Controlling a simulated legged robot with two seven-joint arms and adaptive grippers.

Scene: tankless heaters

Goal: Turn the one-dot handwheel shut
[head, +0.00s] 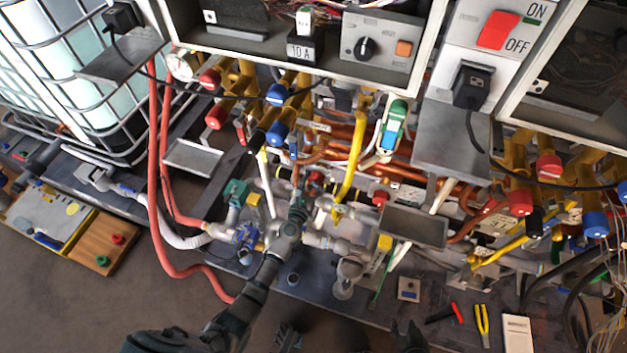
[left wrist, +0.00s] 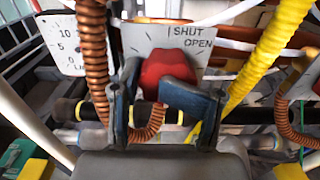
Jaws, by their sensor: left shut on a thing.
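In the left wrist view a red handwheel (left wrist: 168,72) sits between the two fingers of my left gripper (left wrist: 167,105), which is shut on it. No dot shows on the part of the wheel I can see. A pale plate (left wrist: 190,42) behind it reads SHUT above OPEN, with a short line beside the words. In the head view my left gripper (head: 298,212) reaches in among the pipes at the middle; the wheel cannot be made out there. A dark shape at the bottom edge (head: 415,338) may be my right gripper; its jaws are not clear.
A copper coiled hose (left wrist: 94,60) and a yellow corrugated hose (left wrist: 268,55) run close on either side of the left fingers. A grey tray (head: 402,224) juts out right of the gripper. Loose tools, including yellow pliers (head: 482,325), lie at the lower right.

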